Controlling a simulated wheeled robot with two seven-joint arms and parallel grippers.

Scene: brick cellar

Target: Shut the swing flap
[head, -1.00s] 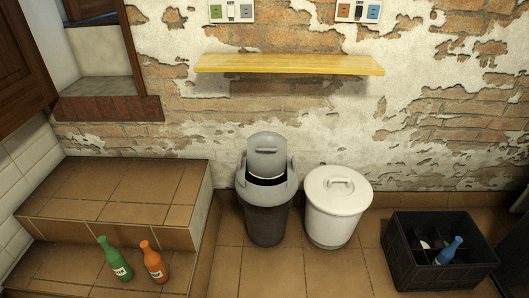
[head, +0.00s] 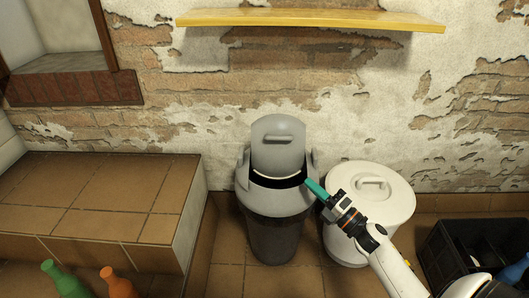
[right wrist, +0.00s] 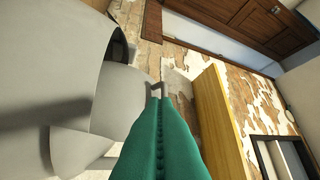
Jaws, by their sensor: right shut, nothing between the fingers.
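The grey bin (head: 275,235) stands against the wall with its swing flap (head: 279,146) raised upright, a handle on its face. The dark opening shows below the flap. My right gripper (head: 313,186) reaches in from the lower right, its teal fingers shut and empty, with the tips at the right edge of the bin's opening. In the right wrist view the shut teal fingers (right wrist: 158,105) point toward the flap's handle (right wrist: 155,88), with the grey lid (right wrist: 60,70) at the left. I cannot tell whether the tips touch the bin. My left gripper is not in view.
A white lidded bin (head: 345,240) stands just right of the grey bin, under my right arm. A yellow shelf (head: 310,19) is on the wall above. A tiled step (head: 100,200) is at left, with green (head: 62,279) and orange (head: 116,284) bottles. A black crate (head: 445,262) is at lower right.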

